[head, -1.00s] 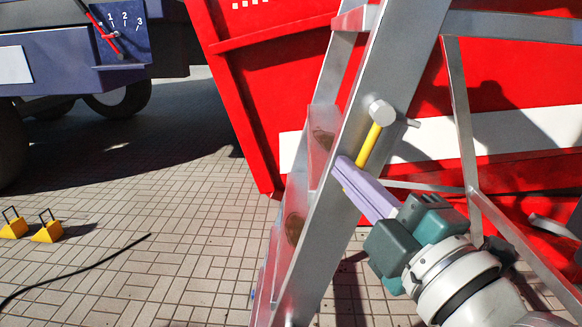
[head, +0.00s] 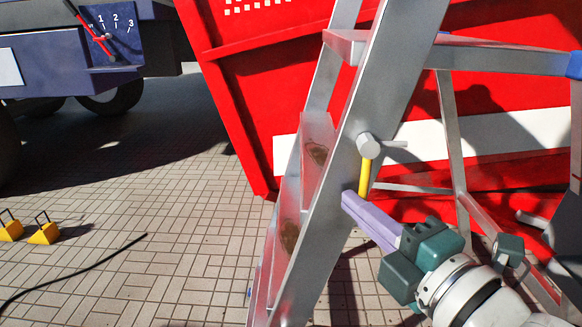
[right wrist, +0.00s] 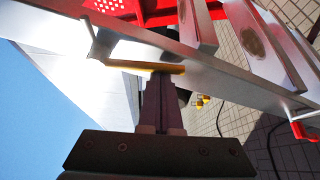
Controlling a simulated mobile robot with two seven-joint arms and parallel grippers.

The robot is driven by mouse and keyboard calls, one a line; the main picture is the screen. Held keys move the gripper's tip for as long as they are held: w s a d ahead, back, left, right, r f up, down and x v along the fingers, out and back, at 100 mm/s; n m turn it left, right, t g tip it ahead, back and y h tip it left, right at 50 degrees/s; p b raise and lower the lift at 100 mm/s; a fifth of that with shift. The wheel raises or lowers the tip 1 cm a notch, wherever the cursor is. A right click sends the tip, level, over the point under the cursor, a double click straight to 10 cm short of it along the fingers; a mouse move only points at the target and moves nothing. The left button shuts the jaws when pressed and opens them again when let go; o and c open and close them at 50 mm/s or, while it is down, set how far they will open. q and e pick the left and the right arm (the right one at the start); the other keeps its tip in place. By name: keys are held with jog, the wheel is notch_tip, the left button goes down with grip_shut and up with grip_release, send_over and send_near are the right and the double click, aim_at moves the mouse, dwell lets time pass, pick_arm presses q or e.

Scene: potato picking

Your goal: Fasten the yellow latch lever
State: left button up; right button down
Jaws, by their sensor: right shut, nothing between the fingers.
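The yellow latch lever (head: 365,176) hangs from a round grey pivot (head: 369,146) on the side rail of a metal stepladder (head: 352,150). It points almost straight down in the head view. My right gripper (head: 347,197) is shut, with its purple fingertips at the lever's lower end. The right wrist view shows the lever (right wrist: 150,66) lying across just beyond the closed fingertips (right wrist: 160,76). Nothing is between the fingers. I cannot tell for sure whether the fingertips touch the lever. My left gripper is not in view.
A red container (head: 265,100) with a white stripe stands behind the ladder. A blue vehicle (head: 60,60) with a dial and red pointer is at upper left. Yellow wheel chocks (head: 43,235) and a black cable (head: 85,268) lie on the paved floor, which is otherwise open at left.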

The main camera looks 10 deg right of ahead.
pick_arm(q)
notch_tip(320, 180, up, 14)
jog(key=p, duration=1.3)
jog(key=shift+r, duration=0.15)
pick_arm(e)
jog(key=s+d+r+n+g+h, duration=0.1)
jog(key=d+r+n+g+h, duration=0.2)
jog(key=d+n, duration=0.3)
jog(key=shift+s+d+r+n+g+h, duration=0.35)
jog(key=shift+n+g+h, duration=0.2)
jog(key=shift+n, duration=0.95)
jog(key=shift+f, duration=0.1)
